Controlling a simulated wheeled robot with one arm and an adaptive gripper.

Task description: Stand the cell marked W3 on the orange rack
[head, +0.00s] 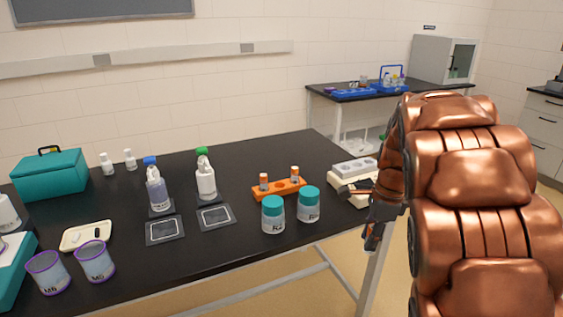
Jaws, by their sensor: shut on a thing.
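The orange rack (267,194) lies on the black table behind two teal-capped jars. Two small orange-capped vials (264,182) stand in it. My gripper (368,226) is at the table's right end, right of the rack and jars, partly hidden by my copper arm. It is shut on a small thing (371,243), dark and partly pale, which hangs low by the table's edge. I cannot read any mark on it. No W3 mark is legible in this view.
Teal-capped jars (273,216) stand between the rack and the front edge. A pale block (352,170) lies behind my gripper. Two bottles (205,180), dark square pads (215,217), purple-rimmed cups (95,262), a tray (87,236) and a teal box (50,175) fill the left.

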